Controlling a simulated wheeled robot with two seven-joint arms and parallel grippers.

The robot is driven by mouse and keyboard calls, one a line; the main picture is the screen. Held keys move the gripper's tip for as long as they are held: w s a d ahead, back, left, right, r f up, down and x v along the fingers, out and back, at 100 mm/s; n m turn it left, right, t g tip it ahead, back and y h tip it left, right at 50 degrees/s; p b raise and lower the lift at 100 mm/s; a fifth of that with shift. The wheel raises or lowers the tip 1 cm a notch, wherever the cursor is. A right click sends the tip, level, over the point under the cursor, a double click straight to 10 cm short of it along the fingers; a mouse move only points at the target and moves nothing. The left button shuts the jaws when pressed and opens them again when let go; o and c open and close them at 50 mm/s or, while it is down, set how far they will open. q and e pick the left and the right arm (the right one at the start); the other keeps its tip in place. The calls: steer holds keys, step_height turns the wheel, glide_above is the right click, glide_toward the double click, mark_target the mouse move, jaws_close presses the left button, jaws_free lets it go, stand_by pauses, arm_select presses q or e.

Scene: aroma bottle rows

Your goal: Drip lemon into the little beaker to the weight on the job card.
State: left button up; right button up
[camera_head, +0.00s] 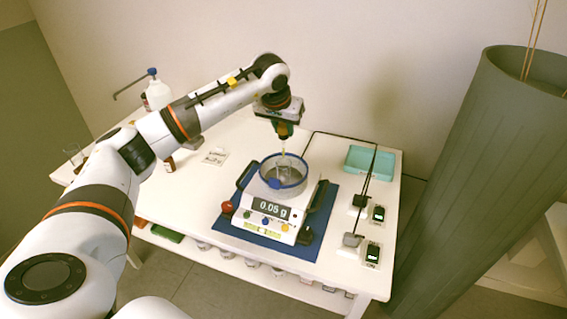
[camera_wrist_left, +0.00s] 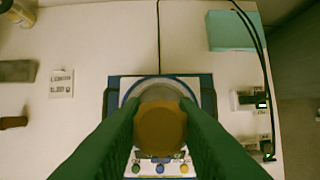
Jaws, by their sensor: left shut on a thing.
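My left gripper (camera_head: 284,133) is shut on a dropper (camera_head: 283,148) and holds it tip down above the balance. In the left wrist view the green fingers (camera_wrist_left: 161,130) close on its round amber top (camera_wrist_left: 161,124). The balance (camera_head: 266,218) reads 0.05 g. A clear round shield with a blue rim (camera_head: 287,187) stands on it. A small glass beaker (camera_head: 284,172) shows faintly inside; whether the tip is within its mouth I cannot tell. A white card (camera_head: 215,156) with print too small to read lies left of the balance. The right gripper is not in view.
The balance stands on a blue mat (camera_head: 318,238). A teal tray (camera_head: 369,161) is at the back right, with small black devices (camera_head: 372,254) and cables in front. A wash bottle (camera_head: 157,94) stands back left, behind my arm. A large grey column (camera_head: 475,180) stands right.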

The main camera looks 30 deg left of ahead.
arm_select(q)
steer(key=shift+r+p, duration=1.65)
steer(key=shift+r, duration=0.45)
steer(key=shift+f, duration=0.3)
stand_by(1.3)
steer(key=shift+f+b, duration=1.3)
steer(key=shift+f, duration=0.5)
steer(key=shift+c, duration=0.4)
steer(key=shift+c, duration=1.2)
steer(key=o, duration=0.4)
steer(key=shift+c, duration=0.4)
steer(key=shift+r, duration=0.15)
